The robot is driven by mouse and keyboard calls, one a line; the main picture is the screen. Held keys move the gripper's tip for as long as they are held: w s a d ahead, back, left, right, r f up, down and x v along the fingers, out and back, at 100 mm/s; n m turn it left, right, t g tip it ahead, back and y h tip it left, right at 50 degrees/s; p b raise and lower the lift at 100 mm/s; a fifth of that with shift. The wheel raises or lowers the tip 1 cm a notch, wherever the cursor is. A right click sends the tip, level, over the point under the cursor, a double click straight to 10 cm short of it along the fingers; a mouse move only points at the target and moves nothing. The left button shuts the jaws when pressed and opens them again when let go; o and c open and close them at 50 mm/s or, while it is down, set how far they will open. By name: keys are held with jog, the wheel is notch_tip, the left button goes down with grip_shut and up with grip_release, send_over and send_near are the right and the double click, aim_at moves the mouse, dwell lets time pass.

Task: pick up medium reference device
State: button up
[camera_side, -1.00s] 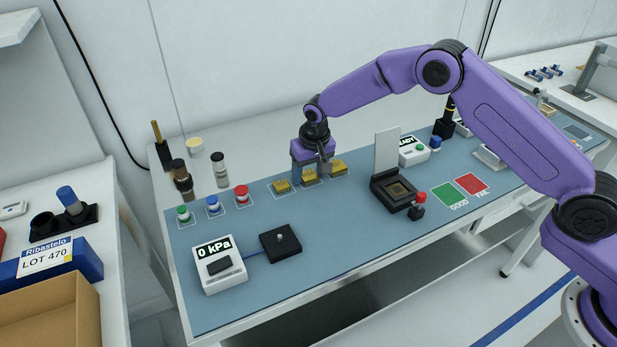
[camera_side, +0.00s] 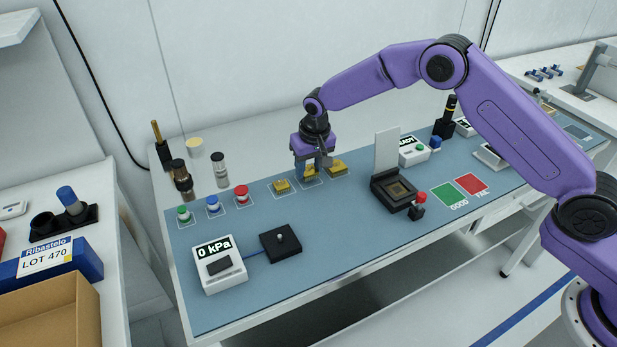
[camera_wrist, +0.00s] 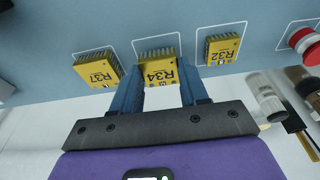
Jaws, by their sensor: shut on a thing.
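The medium reference device, a yellow block marked R34 (camera_wrist: 158,72) with rows of grey pins, sits between the two blue fingers in the wrist view. It is the middle one of three such devices. My gripper (camera_wrist: 160,80) is shut on it. In the side view my gripper (camera_side: 309,172) holds the device just above its white outline on the blue mat. The fingers partly hide the device there. A smaller yellow device R32 (camera_wrist: 222,48) is on one side, and it also shows in the side view (camera_side: 281,186). Yellow device R37 (camera_wrist: 97,69) is on the other side (camera_side: 337,169).
Red (camera_side: 241,192), blue (camera_side: 212,204) and green (camera_side: 183,214) capped items stand left of the devices. A black open-lidded socket (camera_side: 393,193) stands to the right. A pressure gauge box (camera_side: 219,265) and black block (camera_side: 281,243) lie in front. Mat between is clear.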

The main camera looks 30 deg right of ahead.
aim_at(308, 169)
jog(key=shift+r, duration=1.7)
jog(key=shift+r, duration=0.1)
